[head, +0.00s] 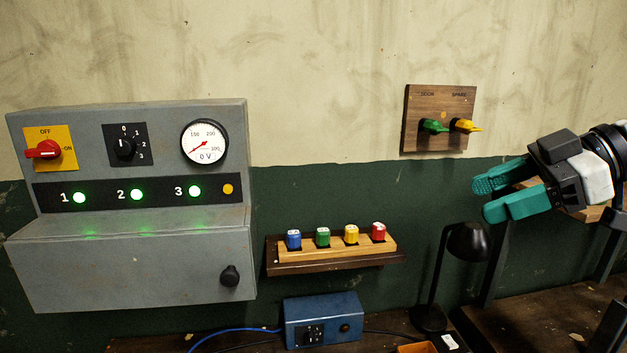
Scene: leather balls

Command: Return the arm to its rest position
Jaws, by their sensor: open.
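My gripper (499,190) is at the right side of the head view, with its two teal fingers pointing left. The fingers are apart and nothing is between them. It appears in front of the dark green lower wall, to the right of and below the wooden wall plate (412,119), and above the black desk lamp (468,242). My arm runs out of view at the right edge.
A grey control box (130,270) with a red switch, dial, gauge and lit green lamps fills the left. A wooden shelf (290,268) holds several coloured blocks. A blue box (325,312) sits on the bench below. The wall between control box and plate is clear.

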